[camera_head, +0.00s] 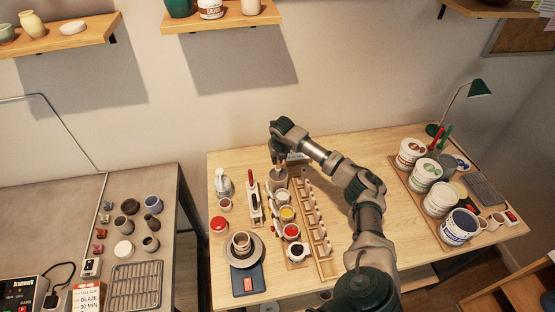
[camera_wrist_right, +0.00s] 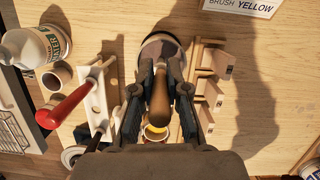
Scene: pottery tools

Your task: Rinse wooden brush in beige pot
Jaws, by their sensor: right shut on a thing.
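My right gripper (camera_head: 279,158) points down over the back middle of the wooden table. In the right wrist view the gripper (camera_wrist_right: 160,112) is shut on the wooden brush (camera_wrist_right: 160,95), whose brown handle stands between the fingers. The beige pot (camera_head: 277,180) stands directly below the gripper. In the right wrist view the pot (camera_wrist_right: 154,48) shows as a round rim with a dark inside, just beyond the handle. The brush's bristles are hidden, so I cannot tell whether they are inside the pot. My left gripper is not in view.
A wooden rack (camera_head: 312,215) stands right of the pot, and a brush stand (camera_head: 255,205) on its left. A yellow paint cup (camera_head: 287,213) and a red one (camera_head: 291,231) sit in front. A white bottle (camera_head: 222,182) stands left. Large tubs (camera_head: 425,171) fill the table's right side.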

